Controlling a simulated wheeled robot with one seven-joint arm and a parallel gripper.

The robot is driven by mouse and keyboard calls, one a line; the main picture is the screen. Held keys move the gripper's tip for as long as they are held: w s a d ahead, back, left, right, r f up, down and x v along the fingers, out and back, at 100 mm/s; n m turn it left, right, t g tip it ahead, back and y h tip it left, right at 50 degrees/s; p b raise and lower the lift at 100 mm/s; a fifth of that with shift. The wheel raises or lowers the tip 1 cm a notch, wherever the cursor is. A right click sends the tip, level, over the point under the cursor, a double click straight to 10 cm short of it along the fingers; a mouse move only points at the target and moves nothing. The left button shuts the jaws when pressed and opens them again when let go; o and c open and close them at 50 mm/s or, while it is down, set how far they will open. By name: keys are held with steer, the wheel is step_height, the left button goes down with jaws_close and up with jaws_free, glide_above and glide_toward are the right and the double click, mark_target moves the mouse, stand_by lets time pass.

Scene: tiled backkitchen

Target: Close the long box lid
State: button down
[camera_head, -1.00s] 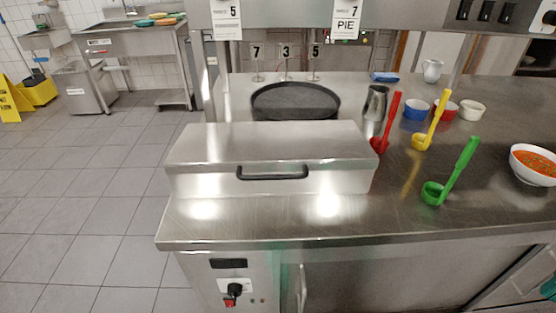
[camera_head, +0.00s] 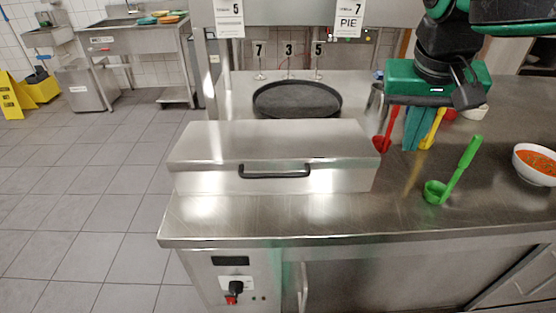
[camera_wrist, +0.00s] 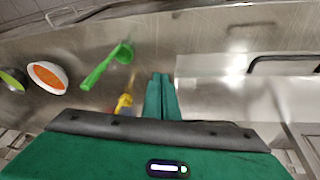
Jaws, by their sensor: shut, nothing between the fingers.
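The long box (camera_head: 270,180) is a steel box on the counter's left part, with a steel lid (camera_head: 265,142) lying down over its top. A black bar handle (camera_head: 274,172) is on its front. The handle also shows at the upper right of the wrist view (camera_wrist: 282,61). My gripper (camera_head: 412,146) hangs over the counter to the right of the box, pointing down, apart from it. Its green fingers (camera_wrist: 161,97) are together and empty. From these views I cannot tell whether the lid is fully seated.
A bowl of orange soup (camera_head: 537,165) is farther right. A dark round pan (camera_head: 297,100) lies behind the box. The counter front is clear.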

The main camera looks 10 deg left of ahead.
steer(key=s+a+r+n+t+y, duration=0.1)
steer(key=s+a+r+n, duration=0.3)
steer(key=a, duration=0.7)
steer(key=s+a+r+m+y, duration=0.15)
steer(key=s+a, duration=0.45)
steer(key=a, duration=0.6)
steer(key=x, duration=1.3)
steer(key=shift+w+n, duration=0.15)
steer(key=shift+n, duration=0.2)
steer(key=shift+d+f, duration=0.1)
steer(key=shift+f, duration=0.1)
